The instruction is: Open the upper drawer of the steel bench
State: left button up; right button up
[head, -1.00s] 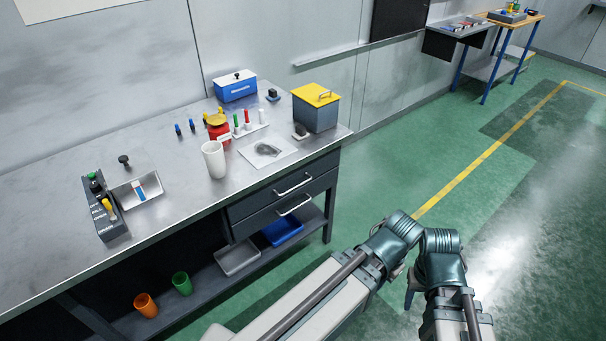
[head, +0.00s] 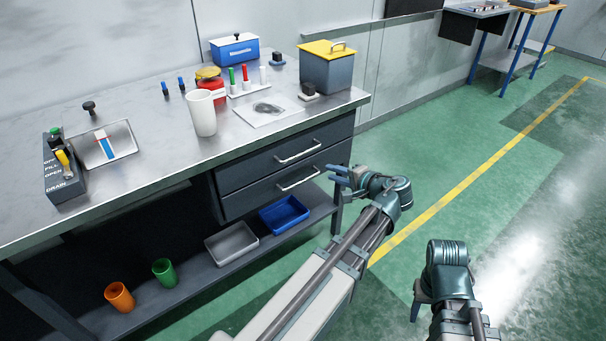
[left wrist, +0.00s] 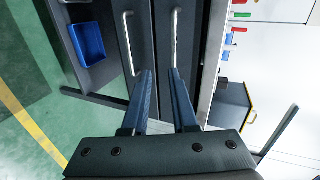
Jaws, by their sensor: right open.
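The steel bench (head: 150,171) has two dark drawers at its right end. The upper drawer (head: 248,170) is closed, with a pale bar handle (head: 298,151); this handle (left wrist: 175,36) shows upright in the left wrist view. The lower drawer (head: 247,202) is also closed, with its handle (head: 299,179). My left gripper (head: 335,174) is open and empty in front of the drawers' right end, apart from both handles. In the left wrist view its fingers (left wrist: 161,71) point toward the drawer fronts. My right gripper (head: 415,311) is open, low over the floor at the right.
A blue tray (head: 304,222) and a grey tray (head: 252,247) lie on the shelf below, with orange (head: 119,297) and green (head: 164,272) cups. A yellow-lidded box (head: 327,75) and a white cup (head: 202,123) stand on top.

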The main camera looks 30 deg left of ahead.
aim_at(304, 153)
pick_arm(q)
jog(key=shift+t+y, duration=0.4)
jog(key=shift+y, duration=0.4)
jog(key=b+x, duration=0.1)
jog(key=x, duration=0.4)
jog(key=b+x, duration=0.2)
jog(key=x, duration=0.4)
jog(key=w+b+x, duration=0.1)
jog(key=b+x, duration=0.1)
jog(key=x, duration=0.3)
jog(key=shift+w+a+r, duration=0.15)
jog(key=shift+r, duration=0.05)
pick_arm(e)
notch_tip(304, 153, down, 6)
jog(key=shift+f, duration=0.2)
pick_arm(q)
grip_shut()
pick_arm(e)
jog(key=shift+d, duration=0.1)
